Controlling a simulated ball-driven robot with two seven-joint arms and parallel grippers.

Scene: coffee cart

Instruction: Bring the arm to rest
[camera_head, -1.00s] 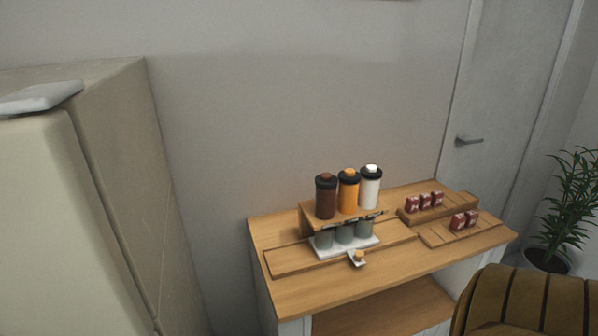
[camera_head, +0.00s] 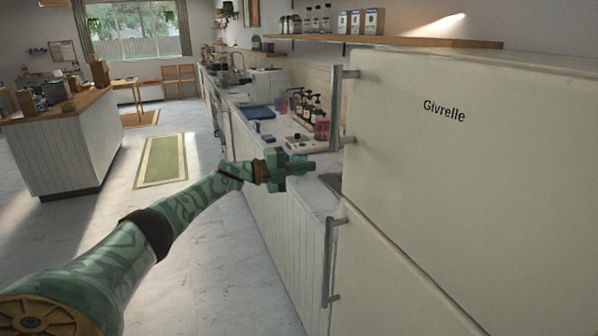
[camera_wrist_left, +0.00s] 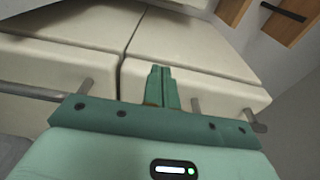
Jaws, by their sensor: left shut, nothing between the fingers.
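My left arm reaches in from the lower left of the head view, green with dark brown bands. My left gripper (camera_head: 301,166) is at its end, in front of the counter run and left of the fridge (camera_head: 470,190). In the left wrist view the gripper's two green fingers (camera_wrist_left: 161,88) are together with nothing between them. The fridge doors and handles lie beyond the fingers there. My right gripper is in neither view.
The fridge has an upper handle (camera_head: 337,110) and a lower handle (camera_head: 330,262) close to my left gripper. Behind is a counter with bottles (camera_head: 306,106). A kitchen island (camera_head: 62,150) stands at left. The floor between, with a green rug (camera_head: 161,162), is clear.

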